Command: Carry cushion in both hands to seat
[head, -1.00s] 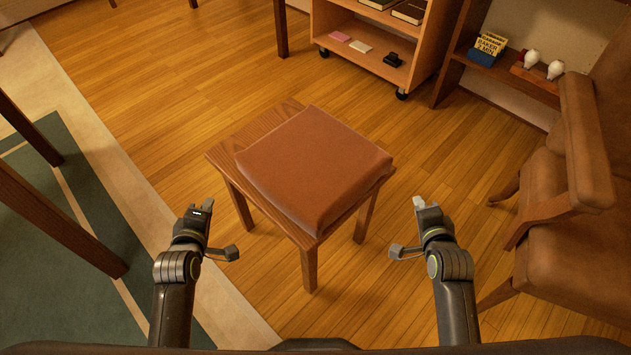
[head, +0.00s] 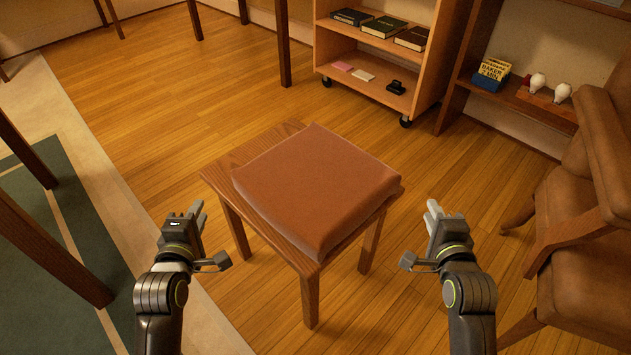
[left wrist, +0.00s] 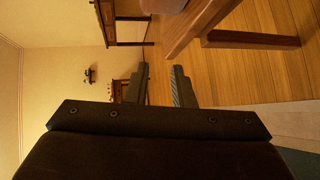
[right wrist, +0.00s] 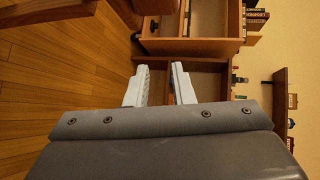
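The reddish-brown square cushion (head: 315,185) lies flat on a small wooden table (head: 225,180), covering most of its top. My left gripper (head: 195,218) is left of the cushion and apart from it; its two fingers stand apart and empty in the left wrist view (left wrist: 160,82). My right gripper (head: 433,215) is to the right of the cushion, also apart from it; its fingers are open and empty in the right wrist view (right wrist: 160,82). A brown armchair (head: 580,250) with a leather-like seat stands at the right edge, partly cut off.
A wheeled shelf unit (head: 385,65) with books stands behind the small table. A low shelf (head: 520,95) with a yellow-and-blue box and white bulbs is at back right. Dark table legs (head: 50,250) stand on a green rug at left. Wood floor lies clear between table and armchair.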

